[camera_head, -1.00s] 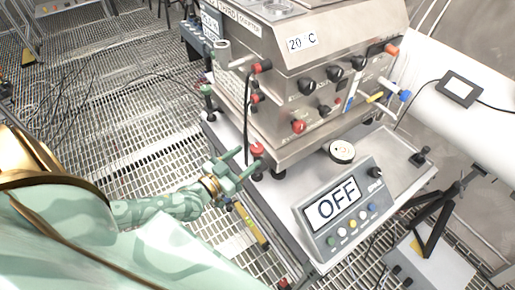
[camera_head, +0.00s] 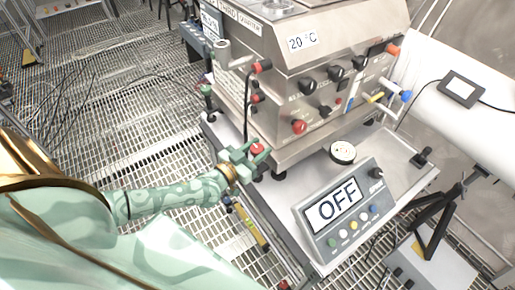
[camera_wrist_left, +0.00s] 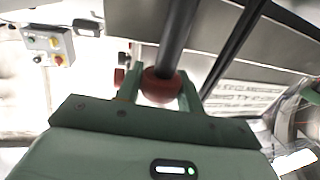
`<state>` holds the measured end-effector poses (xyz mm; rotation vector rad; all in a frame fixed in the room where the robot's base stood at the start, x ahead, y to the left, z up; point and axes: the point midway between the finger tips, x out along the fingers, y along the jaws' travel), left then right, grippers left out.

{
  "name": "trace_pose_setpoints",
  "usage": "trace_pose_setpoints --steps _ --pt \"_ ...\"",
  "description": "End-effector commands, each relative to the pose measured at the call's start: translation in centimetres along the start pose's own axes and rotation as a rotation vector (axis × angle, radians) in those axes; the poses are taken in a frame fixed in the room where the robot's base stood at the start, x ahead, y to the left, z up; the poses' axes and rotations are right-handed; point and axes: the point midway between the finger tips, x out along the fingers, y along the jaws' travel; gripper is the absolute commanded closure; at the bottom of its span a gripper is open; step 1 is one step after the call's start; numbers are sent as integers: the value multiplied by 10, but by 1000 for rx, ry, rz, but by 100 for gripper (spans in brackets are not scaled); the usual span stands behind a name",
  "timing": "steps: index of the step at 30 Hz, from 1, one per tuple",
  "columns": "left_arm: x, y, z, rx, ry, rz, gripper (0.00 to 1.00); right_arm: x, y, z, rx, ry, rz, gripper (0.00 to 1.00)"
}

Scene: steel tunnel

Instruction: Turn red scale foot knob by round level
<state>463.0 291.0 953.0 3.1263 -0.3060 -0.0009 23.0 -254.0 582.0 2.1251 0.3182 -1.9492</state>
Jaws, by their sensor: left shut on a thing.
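The red scale foot knob (camera_head: 258,149) sits at the near left bottom corner of the steel machine. My left gripper (camera_head: 249,156) has its fingers around this knob and is shut on it. In the left wrist view the red knob (camera_wrist_left: 161,86) lies between the two green fingers of my left gripper (camera_wrist_left: 160,92), with a dark rod above it. The round level (camera_head: 342,152), a small white disc with a dark rim, lies on the platform in front of the machine. Its bubble is too small to read. My right gripper is not in view.
A grey display box (camera_head: 345,211) reading OFF stands on the platform at the near side. The steel machine (camera_head: 310,70) has several black and red knobs. A yellow spirit level (camera_head: 250,228) is beside the platform's left edge. A white pipe (camera_head: 465,110) is at the right.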

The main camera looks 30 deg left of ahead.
Motion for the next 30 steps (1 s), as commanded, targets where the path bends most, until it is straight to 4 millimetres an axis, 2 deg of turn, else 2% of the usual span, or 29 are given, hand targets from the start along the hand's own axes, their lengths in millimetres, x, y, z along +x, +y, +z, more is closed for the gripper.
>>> trace_pose_setpoints --steps 8,18,30 --pt "0 1 -4 -4 1 -71 85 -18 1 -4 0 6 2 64" --pt "0 2 -4 -8 -1 -320 85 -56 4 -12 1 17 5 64" --pt "0 0 0 -4 -1 -592 85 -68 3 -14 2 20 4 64"
